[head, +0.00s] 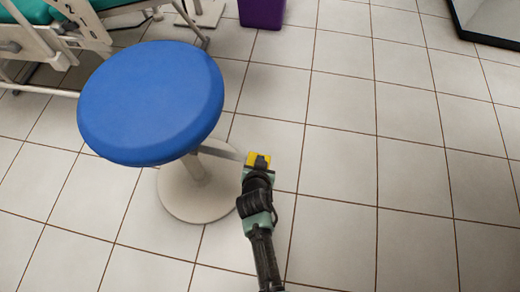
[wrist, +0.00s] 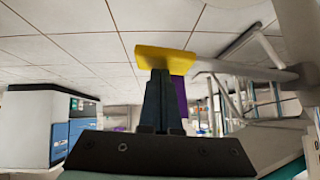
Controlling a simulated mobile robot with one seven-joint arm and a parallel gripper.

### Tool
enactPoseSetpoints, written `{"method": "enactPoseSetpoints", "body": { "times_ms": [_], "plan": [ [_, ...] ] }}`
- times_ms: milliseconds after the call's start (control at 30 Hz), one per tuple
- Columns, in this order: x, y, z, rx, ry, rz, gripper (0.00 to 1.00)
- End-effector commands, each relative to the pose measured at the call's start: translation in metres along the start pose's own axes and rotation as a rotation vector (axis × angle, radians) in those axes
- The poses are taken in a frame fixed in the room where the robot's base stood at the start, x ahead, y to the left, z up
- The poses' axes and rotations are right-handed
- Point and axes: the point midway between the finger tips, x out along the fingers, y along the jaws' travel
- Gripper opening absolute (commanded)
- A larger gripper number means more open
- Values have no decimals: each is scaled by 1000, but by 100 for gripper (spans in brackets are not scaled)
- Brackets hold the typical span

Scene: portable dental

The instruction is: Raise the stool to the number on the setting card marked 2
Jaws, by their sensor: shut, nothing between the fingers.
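The stool has a round blue seat (head: 152,100) on a pale post and round pale base (head: 197,196). A grey lever (head: 222,153) sticks out from under the seat to the right and ends in a yellow tab (head: 251,157). The tab (wrist: 163,58) and the lever (wrist: 240,68) also show in the wrist view. My gripper (head: 260,162) is at the tab, its fingers (wrist: 160,98) shut together with nothing between them. The fingertips overlap the tab in both views; I cannot tell whether they touch it. No setting card or height number is visible.
A chair or couch with teal padding and a pale frame (head: 38,42) stands at the upper left, close to the stool. A purple bin (head: 262,12) is at the top. A dark-edged object (head: 492,22) is at the top right. The tiled floor (head: 400,180) to the right is clear.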

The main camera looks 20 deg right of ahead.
Motion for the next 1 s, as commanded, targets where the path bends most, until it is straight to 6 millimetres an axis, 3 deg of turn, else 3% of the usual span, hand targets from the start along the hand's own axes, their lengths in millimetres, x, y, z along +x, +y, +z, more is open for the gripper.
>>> {"method": "enactPoseSetpoints", "body": {
  "times_ms": [33, 667, 833, 1000],
  "plan": [
    [2, 4, 15, -3, -29, 9, 0],
    [0, 3, 12, -3, -29, 9, 0],
    [-10, 1, -5, -2, -22, 6, 0],
    [-26, -2, -36, -1, -8, 2, 0]
  ]
}}
